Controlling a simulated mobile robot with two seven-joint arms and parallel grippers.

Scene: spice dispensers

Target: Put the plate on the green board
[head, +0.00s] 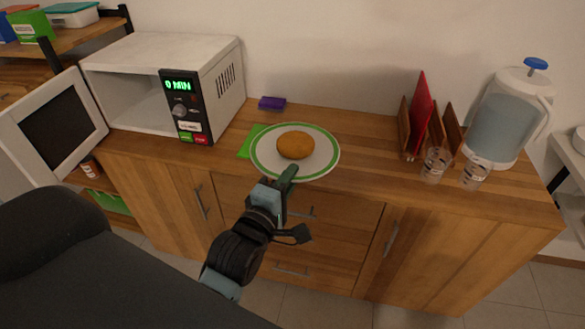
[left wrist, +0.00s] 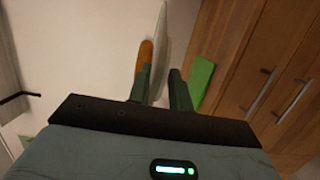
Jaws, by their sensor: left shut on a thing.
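The plate (head: 324,163) is white with a green ring and carries a round orange-brown bun (head: 295,145). My left gripper (head: 288,174) is shut on the plate's near rim. In the left wrist view the plate (left wrist: 162,45) shows edge-on between the fingers (left wrist: 158,85), with the bun (left wrist: 145,56) on its upper side. The green board (head: 246,146) lies on the counter, mostly hidden under the plate, with its left part showing. In the left wrist view the board (left wrist: 202,80) is apart from the plate, which is held above it. My right gripper is not in view.
A white microwave (head: 220,77) with its door (head: 52,118) open stands left on the wooden counter (head: 365,150). A purple block (head: 271,103) lies behind the plate. At right are a rack with a red board (head: 420,110), two glasses (head: 435,165) and a water dispenser (head: 502,115).

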